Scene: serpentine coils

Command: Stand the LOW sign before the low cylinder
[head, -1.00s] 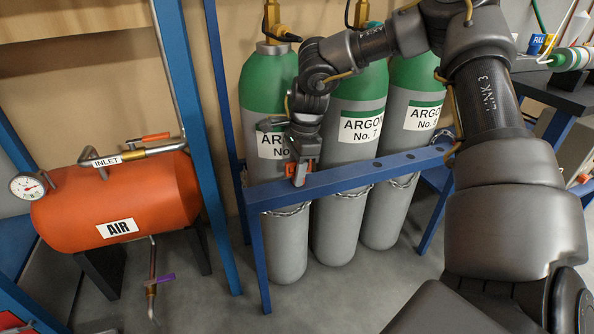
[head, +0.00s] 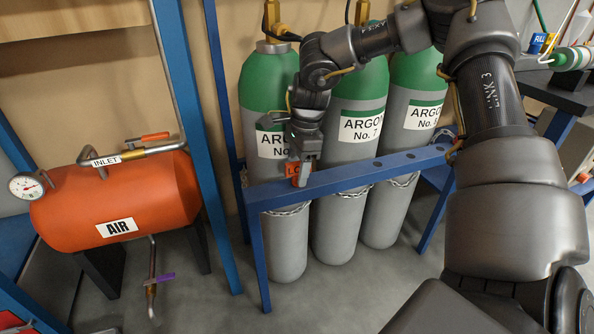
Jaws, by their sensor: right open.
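The orange LOW sign (head: 292,170) stands on the blue rail (head: 340,179), before the left argon cylinder (head: 282,231). The middle argon cylinder (head: 340,226) and the right argon cylinder (head: 385,220) stand behind the same rail. Their gauges are out of view, so I cannot tell which is low. My left gripper is not in view.
An orange air tank (head: 160,196) with a gauge (head: 26,186) is at the left. A blue post (head: 186,120) stands between tank and cylinders. The rail's right half is bare.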

